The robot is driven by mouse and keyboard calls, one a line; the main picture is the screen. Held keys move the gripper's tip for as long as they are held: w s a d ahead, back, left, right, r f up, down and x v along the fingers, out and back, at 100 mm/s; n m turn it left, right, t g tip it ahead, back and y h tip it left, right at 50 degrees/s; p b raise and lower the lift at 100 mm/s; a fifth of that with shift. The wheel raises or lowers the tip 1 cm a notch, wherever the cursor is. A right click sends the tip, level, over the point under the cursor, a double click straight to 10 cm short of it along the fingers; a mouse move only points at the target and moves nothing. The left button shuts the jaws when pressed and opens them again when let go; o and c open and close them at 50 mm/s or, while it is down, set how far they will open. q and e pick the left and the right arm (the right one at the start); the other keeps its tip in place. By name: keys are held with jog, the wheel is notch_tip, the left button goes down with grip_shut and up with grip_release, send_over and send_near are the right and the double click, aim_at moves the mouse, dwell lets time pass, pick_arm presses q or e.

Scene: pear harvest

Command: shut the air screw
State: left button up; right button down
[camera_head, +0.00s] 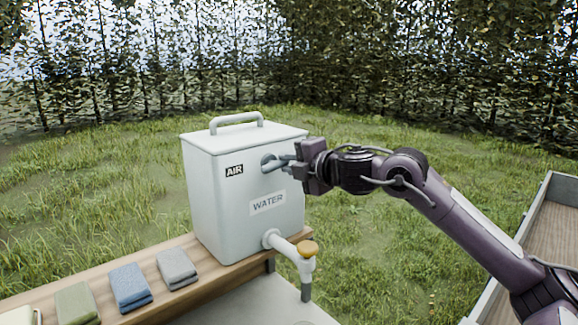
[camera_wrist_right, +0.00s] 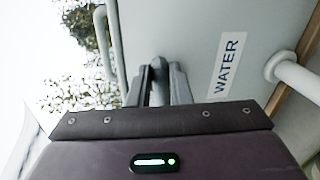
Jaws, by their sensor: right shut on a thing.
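A white water container (camera_head: 215,205) with a top handle stands on a wooden shelf. Its front carries an "AIR" label (camera_head: 234,170) and a "WATER" label (camera_head: 267,203). The air screw (camera_head: 267,160), a grey-blue knob, sits on the upper front, right of the AIR label. My right gripper (camera_head: 281,162) reaches it from the right and is shut on it. In the right wrist view, the fingers (camera_wrist_right: 160,88) close around the screw, which they partly hide, beside the WATER label (camera_wrist_right: 226,66). My left gripper is not in view.
A white tap (camera_head: 297,252) with an orange knob sticks out low on the container's front. Folded cloths in grey (camera_head: 177,267), blue (camera_head: 130,286) and green (camera_head: 77,304) lie on the wooden shelf (camera_head: 157,262). A wood-floored trailer bed (camera_head: 545,235) is at right.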

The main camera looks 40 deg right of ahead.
jog(key=shift+f+m+y, duration=0.15)
jog(key=shift+m+y, duration=0.15)
jog(key=shift+m, duration=0.2)
jog(key=c, duration=1.3)
grip_release()
jog(key=shift+d, duration=0.1)
jog(key=b+v, duration=0.6)
jog(key=v, duration=0.2)
jog(key=shift+b, duration=0.35)
